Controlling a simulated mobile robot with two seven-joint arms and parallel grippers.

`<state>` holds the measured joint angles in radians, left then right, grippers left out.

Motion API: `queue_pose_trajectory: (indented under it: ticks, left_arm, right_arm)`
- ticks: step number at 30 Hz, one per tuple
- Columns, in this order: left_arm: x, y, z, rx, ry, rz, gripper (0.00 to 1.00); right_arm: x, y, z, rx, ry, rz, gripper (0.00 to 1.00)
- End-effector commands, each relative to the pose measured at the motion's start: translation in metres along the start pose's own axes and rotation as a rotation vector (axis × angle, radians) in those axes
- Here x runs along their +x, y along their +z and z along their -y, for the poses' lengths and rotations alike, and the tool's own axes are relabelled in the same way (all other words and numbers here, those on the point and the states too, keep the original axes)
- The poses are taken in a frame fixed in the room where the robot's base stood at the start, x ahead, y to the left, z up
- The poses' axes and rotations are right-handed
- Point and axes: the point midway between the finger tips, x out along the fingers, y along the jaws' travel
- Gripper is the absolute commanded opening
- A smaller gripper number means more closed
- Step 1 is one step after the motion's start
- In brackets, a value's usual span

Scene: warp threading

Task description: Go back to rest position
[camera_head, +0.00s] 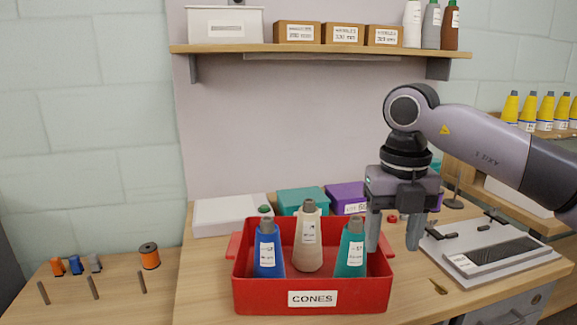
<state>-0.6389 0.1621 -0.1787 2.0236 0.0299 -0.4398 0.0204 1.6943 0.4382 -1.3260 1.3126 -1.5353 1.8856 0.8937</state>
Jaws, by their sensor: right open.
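My right gripper (393,240) hangs with its fingers pointing down, at the right end of the red CONES crate (250,296). Its jaws are open and nothing shows between them. One finger overlaps the crate's right rim in the picture; I cannot tell whether they touch. In the crate stand a blue cone (268,252), a beige cone (308,240) and a teal cone (350,252), all upright. A further dark green tip (264,210) shows behind the blue cone, its body mostly hidden. My left gripper is out of view.
A grey device (490,255) lies right of the gripper. White (225,215), teal (303,200) and purple (345,196) boxes stand behind the crate. A shelf (320,48) hangs above. An orange spool (149,256) and pegs stand at left. The table front left of the crate is clear.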

Motion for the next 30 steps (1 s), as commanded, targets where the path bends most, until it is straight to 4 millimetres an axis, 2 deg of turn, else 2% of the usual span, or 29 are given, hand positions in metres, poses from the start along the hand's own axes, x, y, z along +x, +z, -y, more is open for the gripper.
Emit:
queue_pose_trajectory:
  ticks: [1, 8, 15, 18, 19, 24, 30]
  left_arm:
    - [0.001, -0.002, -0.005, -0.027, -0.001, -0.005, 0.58]
    - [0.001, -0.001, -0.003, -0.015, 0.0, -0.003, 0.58]
    - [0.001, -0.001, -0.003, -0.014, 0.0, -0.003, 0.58]
    - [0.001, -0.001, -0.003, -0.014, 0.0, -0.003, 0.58]
    - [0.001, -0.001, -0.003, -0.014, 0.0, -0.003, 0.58]
    - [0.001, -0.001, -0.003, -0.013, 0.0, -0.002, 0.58]
    - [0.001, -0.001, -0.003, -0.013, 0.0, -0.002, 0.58]
  right_arm:
    - [0.0, 0.002, 0.012, 0.026, 0.003, 0.0, 0.58]
    - [-0.001, 0.009, 0.11, 0.239, 0.03, 0.0, 0.58]
    - [0.001, -0.006, 0.208, 0.453, 0.056, 0.0, 0.58]
    - [0.006, -0.015, 0.237, 0.516, 0.074, -0.004, 0.58]
    - [0.018, -0.012, 0.222, 0.476, 0.109, -0.016, 0.58]
    - [0.058, -0.006, 0.176, 0.364, 0.303, -0.04, 0.58]
    - [0.101, -0.011, 0.116, 0.275, 0.59, -0.066, 0.58]
